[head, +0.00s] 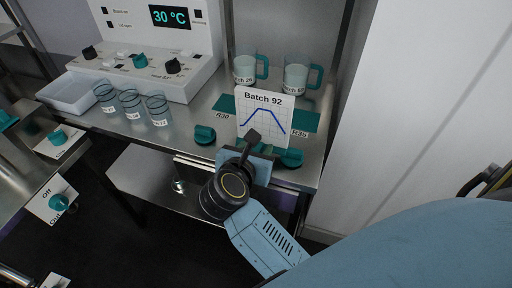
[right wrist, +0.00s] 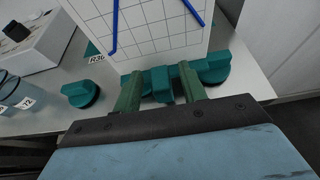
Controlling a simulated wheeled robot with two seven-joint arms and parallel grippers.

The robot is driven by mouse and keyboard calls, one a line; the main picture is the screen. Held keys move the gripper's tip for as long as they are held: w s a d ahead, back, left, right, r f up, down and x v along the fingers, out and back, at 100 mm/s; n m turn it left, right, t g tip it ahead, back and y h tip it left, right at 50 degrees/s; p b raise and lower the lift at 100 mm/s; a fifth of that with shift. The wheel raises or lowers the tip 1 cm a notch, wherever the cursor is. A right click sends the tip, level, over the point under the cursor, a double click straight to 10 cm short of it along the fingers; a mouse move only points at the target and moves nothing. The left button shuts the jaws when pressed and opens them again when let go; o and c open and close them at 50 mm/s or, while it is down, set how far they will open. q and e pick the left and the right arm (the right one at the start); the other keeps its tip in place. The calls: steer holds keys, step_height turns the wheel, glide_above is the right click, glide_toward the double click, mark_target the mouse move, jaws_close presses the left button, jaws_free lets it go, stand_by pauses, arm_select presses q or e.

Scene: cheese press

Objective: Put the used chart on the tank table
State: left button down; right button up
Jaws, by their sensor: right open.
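The chart headed "Batch 92" (head: 264,111) stands upright near the right front of the steel table, with a blue line on its white grid. Its lower part also shows in the right wrist view (right wrist: 150,28), above a teal holder (right wrist: 160,84). My right gripper (head: 251,152) is in front of the chart, low by the table edge. In the right wrist view its open green fingers (right wrist: 160,88) sit either side of the holder's teal tab; I cannot tell whether they touch it. My left gripper is not in view.
Teal knobs (head: 204,135) (head: 290,157) flank the gripper. Two teal-handled jugs (head: 245,70) (head: 297,77) stand behind the chart. Several glass beakers (head: 131,104), a white tray (head: 69,95) and a control box reading 30 °C (head: 152,75) are left. Another steel surface (head: 24,160) is at far left.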

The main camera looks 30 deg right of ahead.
steer(key=shift+r, duration=0.1)
steer(key=shift+s+a+r+p, duration=0.1)
steer(key=shift+a+r+p, duration=0.1)
steer(key=shift+r+p, duration=0.55)
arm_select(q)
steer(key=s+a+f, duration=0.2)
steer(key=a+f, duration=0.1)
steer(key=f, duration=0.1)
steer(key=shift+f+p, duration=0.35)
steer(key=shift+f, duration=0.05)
arm_select(e)
steer(key=v, duration=0.7)
steer(key=shift+f, duration=0.2)
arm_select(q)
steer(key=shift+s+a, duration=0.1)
arm_select(e)
steer(key=shift+s, duration=0.1)
